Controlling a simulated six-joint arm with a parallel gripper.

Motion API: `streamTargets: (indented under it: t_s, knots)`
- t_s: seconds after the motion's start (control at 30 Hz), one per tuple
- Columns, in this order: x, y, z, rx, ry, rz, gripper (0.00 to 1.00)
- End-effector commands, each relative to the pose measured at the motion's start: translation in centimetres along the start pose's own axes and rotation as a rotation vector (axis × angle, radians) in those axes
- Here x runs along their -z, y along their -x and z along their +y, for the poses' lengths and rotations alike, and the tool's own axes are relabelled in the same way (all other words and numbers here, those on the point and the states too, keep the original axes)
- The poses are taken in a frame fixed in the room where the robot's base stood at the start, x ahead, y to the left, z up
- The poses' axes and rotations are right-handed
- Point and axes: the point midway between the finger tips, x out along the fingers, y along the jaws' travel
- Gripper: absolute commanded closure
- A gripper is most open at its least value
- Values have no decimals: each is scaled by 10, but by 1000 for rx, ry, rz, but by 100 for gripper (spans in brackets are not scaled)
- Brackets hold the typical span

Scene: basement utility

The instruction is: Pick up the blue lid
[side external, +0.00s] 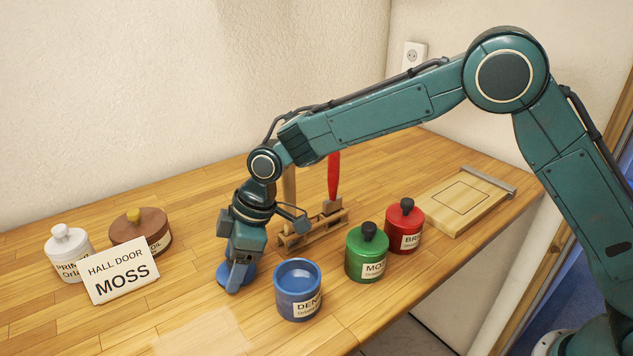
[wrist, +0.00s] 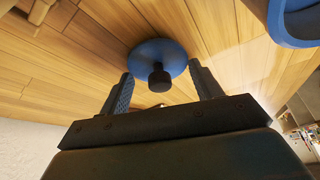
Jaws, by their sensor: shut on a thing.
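The blue lid (side external: 222,276) is a round disc with a dark knob, at or very near the tabletop left of the open blue jar (side external: 298,292). In the wrist view the lid (wrist: 146,54) lies between my two fingers, its black knob towards the camera. My gripper (side external: 236,280) points down at the lid and partly hides it in the side view. The blue jar's rim also shows in the wrist view (wrist: 281,32).
A green jar (side external: 367,262) and a red jar (side external: 404,234), both lidded, stand to the right. A wooden rack (side external: 318,235) with a red-handled tool is behind. A white jar (side external: 60,243), a brown pot (side external: 158,222) and a HALL DOOR MOSS card (side external: 122,272) are left.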

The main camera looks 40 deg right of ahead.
Motion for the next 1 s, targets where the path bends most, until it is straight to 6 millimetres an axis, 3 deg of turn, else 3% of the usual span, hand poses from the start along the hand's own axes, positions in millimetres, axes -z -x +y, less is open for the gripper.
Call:
streamTargets:
  t_s: [0.37,1.0]
  knots:
    - [15,35,1,-3,0,4,58]
    - [65,157,1,-3,1,3,58]
